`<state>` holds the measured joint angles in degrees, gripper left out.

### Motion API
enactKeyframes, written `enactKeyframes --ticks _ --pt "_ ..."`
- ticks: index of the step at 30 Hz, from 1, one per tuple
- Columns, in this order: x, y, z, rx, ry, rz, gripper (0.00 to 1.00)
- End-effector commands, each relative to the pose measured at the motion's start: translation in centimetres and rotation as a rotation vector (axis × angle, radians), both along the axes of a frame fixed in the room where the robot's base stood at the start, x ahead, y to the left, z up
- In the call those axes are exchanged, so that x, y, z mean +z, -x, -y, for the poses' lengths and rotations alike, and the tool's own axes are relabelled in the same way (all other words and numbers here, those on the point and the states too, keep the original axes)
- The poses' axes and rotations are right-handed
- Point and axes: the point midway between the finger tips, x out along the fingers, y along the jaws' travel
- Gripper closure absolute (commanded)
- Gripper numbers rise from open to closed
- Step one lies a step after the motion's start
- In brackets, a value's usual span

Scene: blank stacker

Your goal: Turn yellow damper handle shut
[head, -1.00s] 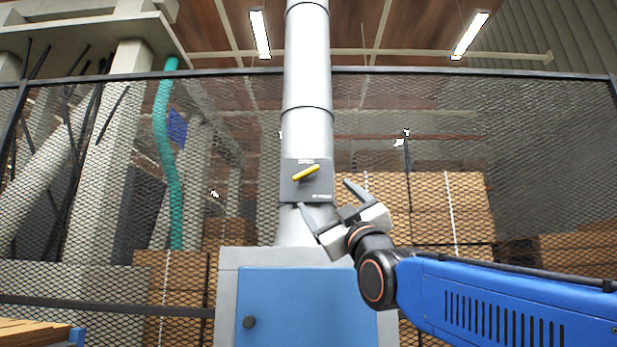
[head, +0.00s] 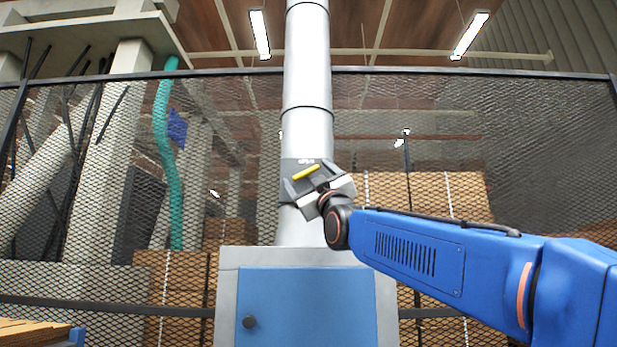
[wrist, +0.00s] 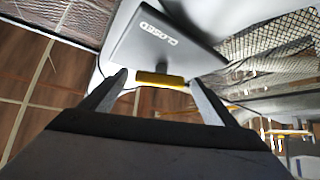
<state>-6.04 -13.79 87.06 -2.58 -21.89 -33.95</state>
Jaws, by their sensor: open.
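The yellow damper handle (head: 306,172) sits on a dark plate (head: 289,165) on the upright metal duct. In the head view the handle is tilted, its right end higher. My gripper (head: 306,178) is at the plate, its two fingers open on either side of the handle. In the wrist view the handle (wrist: 160,79) lies between the two fingertips (wrist: 158,84), with a gap visible on the right; I cannot tell if the left fingertip touches. The plate (wrist: 165,40) shows the word CLOSED in the wrist view. My gripper hides most of the plate in the head view.
The silver duct (head: 307,80) rises from a grey cabinet with a blue door (head: 305,305). A mesh fence (head: 450,120) runs behind. Stacked brown boxes (head: 430,195) stand behind the mesh. A green hose (head: 170,160) hangs at left. The space before the cabinet's left side is clear.

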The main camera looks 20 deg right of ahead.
Motion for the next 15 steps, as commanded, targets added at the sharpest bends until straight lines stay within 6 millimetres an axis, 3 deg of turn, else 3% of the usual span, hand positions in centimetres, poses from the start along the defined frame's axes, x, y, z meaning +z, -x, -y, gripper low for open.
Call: enactKeyframes --ticks 9,14,15 --pt "0.13 -0.12 -0.01 0.0 0.0 0.0 0.19" --pt "0.12 -0.12 -0.01 0.0 0.0 0.0 0.57" --pt "0.11 -0.12 -0.01 0.0 0.0 0.0 0.6"
